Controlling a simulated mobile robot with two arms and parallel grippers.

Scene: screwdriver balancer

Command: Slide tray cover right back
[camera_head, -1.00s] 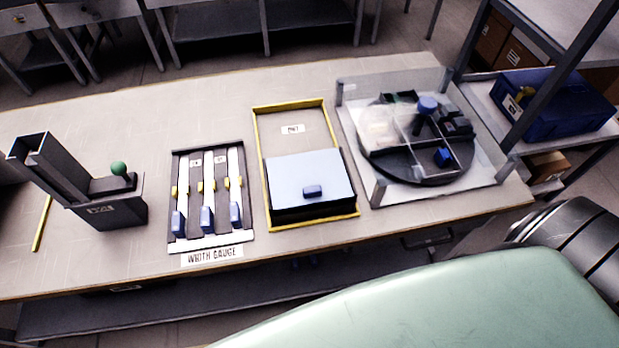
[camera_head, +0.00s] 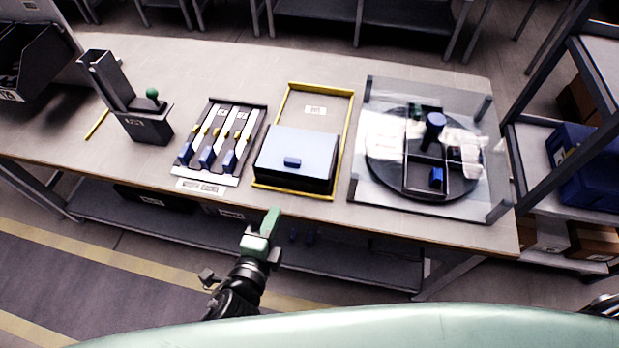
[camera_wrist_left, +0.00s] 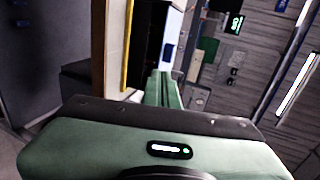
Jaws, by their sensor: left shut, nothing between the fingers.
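The tray cover (camera_head: 300,146) is a pale blue lid with a dark blue knob (camera_head: 292,162) near its front edge. It lies over the near half of the yellow-rimmed tray (camera_head: 348,120); the far half is uncovered and shows a small label. My left gripper (camera_head: 271,217) is green, shut and empty, in front of the table edge, below and slightly left of the knob and apart from it. In the left wrist view its closed fingers (camera_wrist_left: 162,88) point towards the tray's yellow rim (camera_wrist_left: 127,45) and dark front. My right gripper is not in view.
Left of the tray are a width gauge (camera_head: 218,139) with blue sliders and a dark holder (camera_head: 145,122) with a green knob. Right of it stands a clear-walled case (camera_head: 366,184) around a black turntable. The table's front edge (camera_head: 400,229) lies between my gripper and the tray.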

